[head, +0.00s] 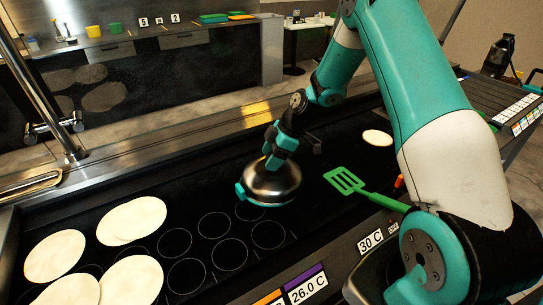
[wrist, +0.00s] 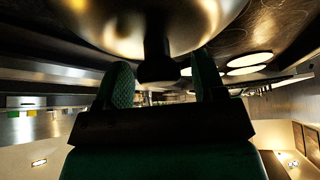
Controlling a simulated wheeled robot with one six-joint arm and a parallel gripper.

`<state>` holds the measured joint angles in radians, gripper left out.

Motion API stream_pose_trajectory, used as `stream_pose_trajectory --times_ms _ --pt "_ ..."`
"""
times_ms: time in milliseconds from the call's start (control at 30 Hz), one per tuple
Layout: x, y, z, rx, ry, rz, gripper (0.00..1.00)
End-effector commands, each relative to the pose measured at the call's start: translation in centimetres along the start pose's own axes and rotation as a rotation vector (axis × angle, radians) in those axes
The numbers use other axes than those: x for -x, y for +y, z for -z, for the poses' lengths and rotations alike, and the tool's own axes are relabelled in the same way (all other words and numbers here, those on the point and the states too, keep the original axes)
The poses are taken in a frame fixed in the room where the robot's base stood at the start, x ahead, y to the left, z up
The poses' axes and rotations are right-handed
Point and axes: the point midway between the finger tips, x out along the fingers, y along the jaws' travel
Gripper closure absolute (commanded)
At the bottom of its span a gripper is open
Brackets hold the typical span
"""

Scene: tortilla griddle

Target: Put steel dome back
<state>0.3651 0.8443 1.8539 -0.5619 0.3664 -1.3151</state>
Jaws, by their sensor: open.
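The steel dome (head: 272,183) is a shiny rounded cover with a teal rim. In the head view it is at the middle of the dark griddle (head: 215,198), upright; I cannot tell whether its rim touches the surface. My gripper (head: 279,153) is right above the dome's top, pointing down. In the wrist view the dome (wrist: 150,18) fills the top, and its dark knob (wrist: 157,62) sits between the two green fingers of my gripper (wrist: 160,80). The fingers are open, one on each side of the knob. Part of the knob's surroundings is hidden by the gripper.
Several pale tortillas (head: 55,256) lie at the griddle's left, and one tortilla (head: 377,138) lies at its far right. A green slotted spatula (head: 345,181) lies right of the dome. Dark ringed spots (head: 213,225) in front of the dome are bare. A faucet (head: 55,126) stands at the left.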

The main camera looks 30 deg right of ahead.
Motion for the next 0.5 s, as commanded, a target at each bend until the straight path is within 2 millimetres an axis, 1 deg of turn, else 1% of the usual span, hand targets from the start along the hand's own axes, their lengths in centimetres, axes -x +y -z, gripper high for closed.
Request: stream_pose_trajectory --times_ms 167,267,500 --pt "0.8 0.1 0.1 0.0 0.0 -0.004 0.37" --pt "2.4 0.1 0.0 0.0 0.0 -0.006 0.37" --pt "7.8 0.1 -0.1 0.0 -0.001 -0.006 0.37"
